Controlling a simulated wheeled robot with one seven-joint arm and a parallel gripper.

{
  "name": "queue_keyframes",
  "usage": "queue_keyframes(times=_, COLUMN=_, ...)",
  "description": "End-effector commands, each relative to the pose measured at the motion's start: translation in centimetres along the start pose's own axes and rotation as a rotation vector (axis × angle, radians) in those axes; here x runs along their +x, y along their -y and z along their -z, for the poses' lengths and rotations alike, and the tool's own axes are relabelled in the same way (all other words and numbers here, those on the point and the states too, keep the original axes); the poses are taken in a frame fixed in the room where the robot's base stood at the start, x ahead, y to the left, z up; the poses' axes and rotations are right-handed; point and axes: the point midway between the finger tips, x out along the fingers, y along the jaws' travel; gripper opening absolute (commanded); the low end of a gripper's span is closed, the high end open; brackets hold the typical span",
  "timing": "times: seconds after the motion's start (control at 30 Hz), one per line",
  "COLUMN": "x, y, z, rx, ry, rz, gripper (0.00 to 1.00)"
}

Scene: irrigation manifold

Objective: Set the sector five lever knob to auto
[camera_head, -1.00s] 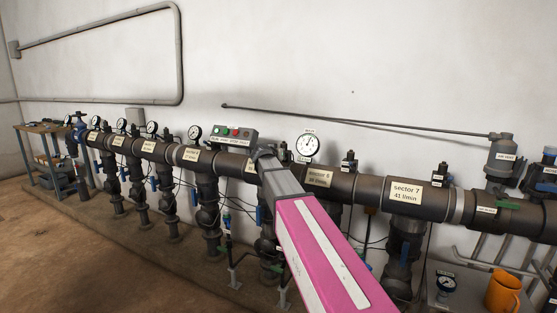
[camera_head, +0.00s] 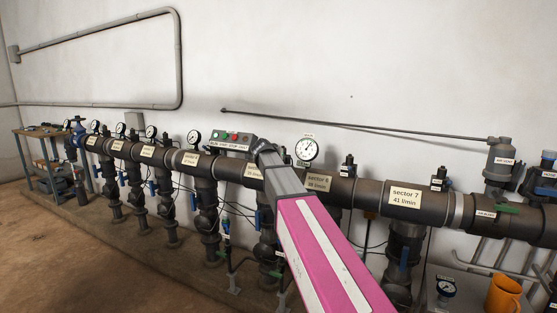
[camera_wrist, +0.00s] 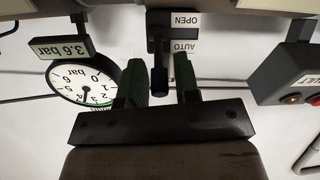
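The wrist view is upside down. It shows a black lever knob (camera_wrist: 160,80) on a small black block (camera_wrist: 158,22). Labels beside it read OPEN (camera_wrist: 186,20) and AUTO (camera_wrist: 184,46); the lever lies by the AUTO side of the picture. My gripper (camera_wrist: 161,80) is open, with one green-padded finger on each side of the knob and thin gaps between. In the head view my gripper (camera_head: 262,146) is at the pipe, above the partly covered sector 5 label (camera_head: 253,172). My arm hides the valve there.
A gauge reading 3.6 bar (camera_wrist: 84,84) is close beside my gripper in the wrist view. A control box with coloured buttons (camera_head: 233,140) is just left of my gripper in the head view.

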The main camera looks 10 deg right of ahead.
Motion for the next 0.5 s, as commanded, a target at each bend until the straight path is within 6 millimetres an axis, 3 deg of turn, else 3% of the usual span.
queue_keyframes(times=0.33, x=-0.1, y=0.0, z=0.0, rx=0.000, ry=-0.001, rz=-0.001, gripper=0.43)
queue_keyframes(times=0.5, x=-1.8, y=-0.1, z=-0.1, rx=0.000, ry=-0.002, rz=0.000, gripper=0.43)
